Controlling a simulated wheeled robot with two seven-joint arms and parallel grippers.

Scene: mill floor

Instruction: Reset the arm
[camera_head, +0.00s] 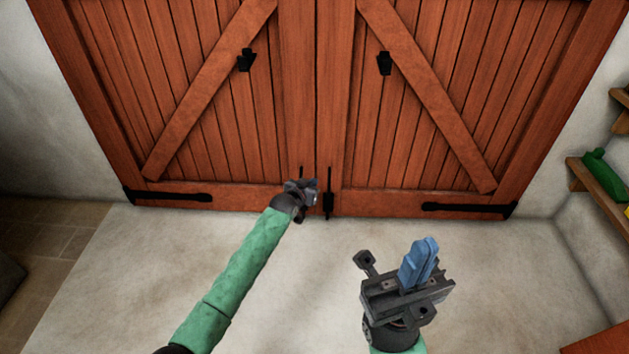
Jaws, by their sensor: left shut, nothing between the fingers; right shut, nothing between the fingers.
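My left arm, in a green sleeve, reaches up from the lower left of the head view. Its gripper (303,187) is small in the picture, shut and empty, in front of the foot of the wooden double door (250,130) near the centre seam. I cannot tell whether it touches the door. My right gripper (422,255) is at the lower right, closer to the camera, with its blue fingers shut together and pointing up. Nothing is between them. Most of the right arm is below the frame.
The double door is closed, with black handles (246,60) and hinge straps (468,208). A black bolt (328,203) sits at the bottom of the seam. Wooden shelves (603,190) with a green object (604,172) stand at the right edge. The pale floor (160,250) before the door is clear.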

